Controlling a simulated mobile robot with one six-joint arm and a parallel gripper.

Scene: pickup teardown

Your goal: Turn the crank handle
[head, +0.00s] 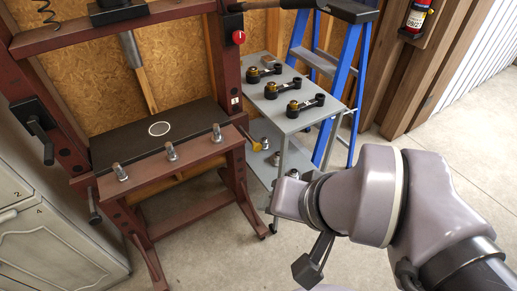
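A black crank handle (38,130) sticks out from the left upright of a dark red press frame (120,175). Its arm slopes down from a black housing and ends in a grip. My arm reaches in from the lower right, and my gripper (290,197) shows as a pale grey block at its end, in front of the grey cart. It is well to the right of the crank and apart from it. Its fingers cannot be made out, so open or shut is unclear.
The press bed (185,125) has several bolts along its front beam. A grey cart (325,108) with black parts stands right of the press, before a blue ladder (361,60). A grey cabinet (50,240) is at lower left. The floor between cabinet and arm is partly clear.

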